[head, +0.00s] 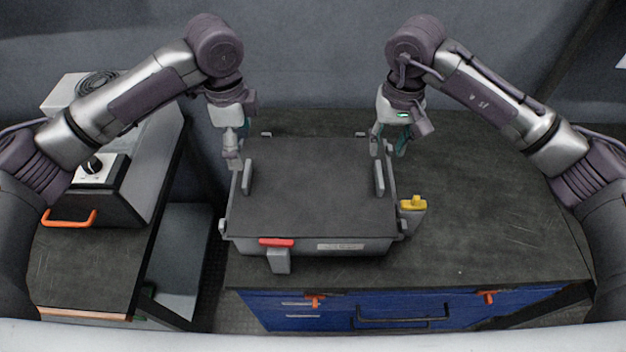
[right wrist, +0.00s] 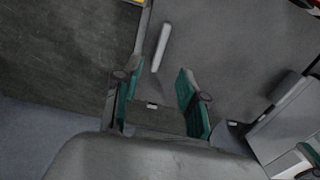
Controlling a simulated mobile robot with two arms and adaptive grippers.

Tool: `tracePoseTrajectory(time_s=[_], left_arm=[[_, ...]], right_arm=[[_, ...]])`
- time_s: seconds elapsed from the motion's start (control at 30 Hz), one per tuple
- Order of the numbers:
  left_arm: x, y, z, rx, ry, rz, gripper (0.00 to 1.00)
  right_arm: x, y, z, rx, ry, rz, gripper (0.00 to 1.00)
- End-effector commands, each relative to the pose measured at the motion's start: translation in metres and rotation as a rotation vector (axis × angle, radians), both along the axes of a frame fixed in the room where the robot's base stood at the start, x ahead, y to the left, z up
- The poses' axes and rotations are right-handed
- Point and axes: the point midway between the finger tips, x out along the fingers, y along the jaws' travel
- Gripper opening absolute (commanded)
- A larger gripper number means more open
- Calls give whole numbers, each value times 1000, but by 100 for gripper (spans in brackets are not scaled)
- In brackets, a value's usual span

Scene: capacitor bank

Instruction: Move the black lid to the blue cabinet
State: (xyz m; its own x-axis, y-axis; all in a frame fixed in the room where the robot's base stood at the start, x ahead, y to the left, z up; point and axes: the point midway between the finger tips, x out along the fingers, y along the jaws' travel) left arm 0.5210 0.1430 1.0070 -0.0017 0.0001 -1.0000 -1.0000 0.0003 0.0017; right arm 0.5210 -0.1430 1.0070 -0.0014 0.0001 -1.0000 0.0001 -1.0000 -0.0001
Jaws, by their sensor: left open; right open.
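The black lid (head: 314,205) lies flat on a grey box (head: 350,246). It has upright grey handles on its left (head: 247,177) and right (head: 380,179) sides. The box stands on the dark top of the blue cabinet (head: 430,308). My left gripper (head: 232,158) is open, pointing down above the lid's back left, close to the left handle. My right gripper (head: 389,150) is open above the back right of the lid, behind the right handle. In the right wrist view, its teal fingers (right wrist: 158,102) are apart, with a pale handle (right wrist: 161,47) beyond them, not between them.
The cabinet top is clear to the right (head: 490,215). A left bench (head: 85,262) holds a grey unit with a dial and orange handle. A gap separates bench and cabinet.

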Motion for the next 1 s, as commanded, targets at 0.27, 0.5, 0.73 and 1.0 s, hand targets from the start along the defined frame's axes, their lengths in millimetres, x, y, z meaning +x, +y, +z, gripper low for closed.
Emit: tracePoseTrajectory(time_s=[0.27,0.5,0.73,1.0], left_arm=[[-1,0,-57,1,3,2,100],[0,0,-91,0,2,1,100],[0,0,-102,0,-1,0,100],[0,0,-102,0,-1,0,97]], right_arm=[[-1,0,-57,-1,4,-1,42],[0,0,-91,0,1,-2,42],[0,0,-102,0,-1,1,42],[0,0,-102,0,-1,1,38]])
